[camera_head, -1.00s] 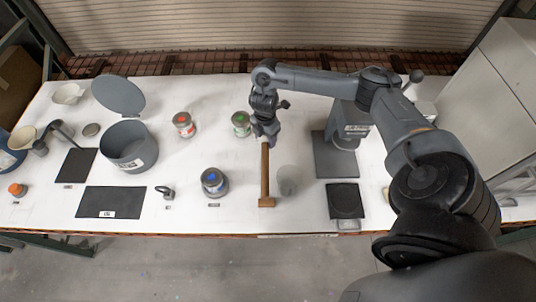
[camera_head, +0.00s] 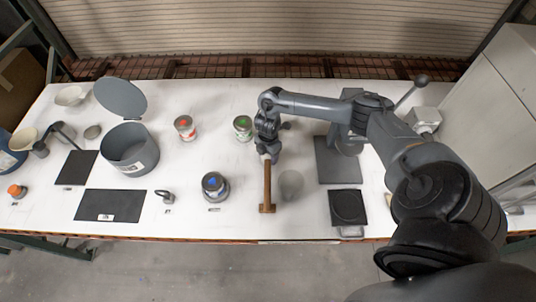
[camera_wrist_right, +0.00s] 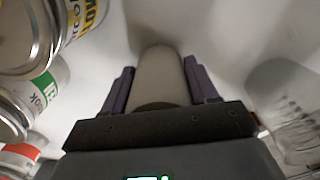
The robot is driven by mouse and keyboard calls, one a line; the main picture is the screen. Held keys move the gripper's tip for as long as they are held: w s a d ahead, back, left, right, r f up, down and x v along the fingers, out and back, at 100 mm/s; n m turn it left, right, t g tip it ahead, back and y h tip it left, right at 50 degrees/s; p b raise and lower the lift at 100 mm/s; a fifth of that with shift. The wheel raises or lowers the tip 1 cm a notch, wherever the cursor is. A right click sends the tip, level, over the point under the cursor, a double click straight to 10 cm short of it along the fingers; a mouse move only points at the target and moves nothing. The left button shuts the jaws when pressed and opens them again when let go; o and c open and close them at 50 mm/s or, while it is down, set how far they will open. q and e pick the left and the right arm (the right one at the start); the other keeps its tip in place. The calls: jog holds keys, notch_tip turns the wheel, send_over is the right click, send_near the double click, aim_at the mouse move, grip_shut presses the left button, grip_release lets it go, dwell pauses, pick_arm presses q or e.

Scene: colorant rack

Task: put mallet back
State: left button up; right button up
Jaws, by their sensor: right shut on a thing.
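The brown wooden mallet (camera_head: 267,188) stands out from the table in the head view, its narrow shaft running toward the front edge to a wider end. My right gripper (camera_head: 267,157) is at its upper end, shut on it. In the right wrist view a pale grey-brown cylinder, apparently part of the mallet (camera_wrist_right: 160,78), sits between the fingers of the right gripper (camera_wrist_right: 160,85). I cannot tell whether the mallet's lower end touches the table. My left gripper is not in view.
A translucent grey cup (camera_head: 291,184) stands close right of the mallet. A blue-marked can (camera_head: 215,186) is to its left, a green-marked can (camera_head: 243,128) behind left. A black square pad (camera_head: 348,207) lies to the right. Bare table separates the mallet from the front edge.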

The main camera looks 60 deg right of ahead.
jog(key=shift+f, duration=0.1)
jog(key=o, duration=1.2)
jog(key=shift+c, duration=0.2)
notch_tip(320, 180, up, 11)
jog(key=shift+w+f+p, duration=0.1)
jog(key=shift+p, duration=1)
jog(key=shift+r, duration=0.75)
jog(key=shift+a, duration=0.1)
